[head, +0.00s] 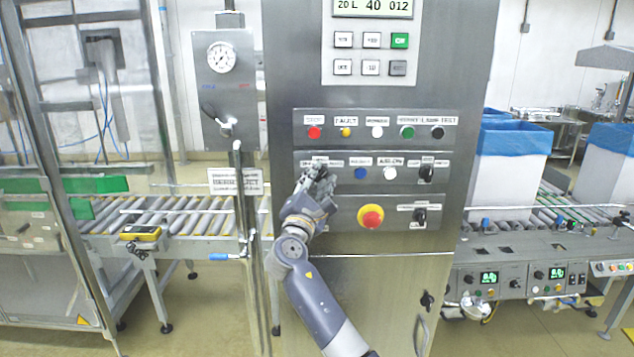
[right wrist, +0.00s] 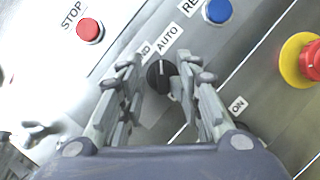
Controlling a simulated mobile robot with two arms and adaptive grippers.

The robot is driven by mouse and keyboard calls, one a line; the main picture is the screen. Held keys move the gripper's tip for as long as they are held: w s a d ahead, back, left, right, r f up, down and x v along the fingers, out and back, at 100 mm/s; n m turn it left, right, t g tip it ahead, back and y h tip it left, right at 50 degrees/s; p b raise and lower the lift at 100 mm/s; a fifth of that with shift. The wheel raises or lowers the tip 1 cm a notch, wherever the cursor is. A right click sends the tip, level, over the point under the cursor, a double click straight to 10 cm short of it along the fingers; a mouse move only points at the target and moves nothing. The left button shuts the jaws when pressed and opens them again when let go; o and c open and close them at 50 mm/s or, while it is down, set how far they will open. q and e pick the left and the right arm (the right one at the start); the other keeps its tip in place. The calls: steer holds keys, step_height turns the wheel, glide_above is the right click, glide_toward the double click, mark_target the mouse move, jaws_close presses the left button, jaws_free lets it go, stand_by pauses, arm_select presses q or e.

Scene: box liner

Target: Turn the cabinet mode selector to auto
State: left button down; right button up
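The mode selector is a black knob (right wrist: 158,76) in the right wrist view, with a partly hidden label ending in "ND" and an "AUTO" label (right wrist: 167,40) beside it. A pale mark on the knob points up in the picture, roughly towards "AUTO". My right gripper (right wrist: 160,88) has its fingers apart, one on each side of the knob; I cannot tell whether they touch it. In the head view my right gripper (head: 318,178) is at the left of the cabinet's middle button row and hides the selector. My left gripper is not in view.
A red emergency-stop button (head: 371,217) on a yellow ring is right of my gripper. A blue button (head: 361,173) and a white button (head: 390,173) share the selector's row. A red stop button (head: 314,132) is above. Roller conveyors (head: 190,222) flank the cabinet.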

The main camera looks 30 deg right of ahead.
steer(key=shift+s, duration=0.15)
steer(key=v, duration=1.1)
steer(key=shift+s+a, duration=0.15)
steer(key=shift+a, duration=0.2)
steer(key=shift+f, duration=0.1)
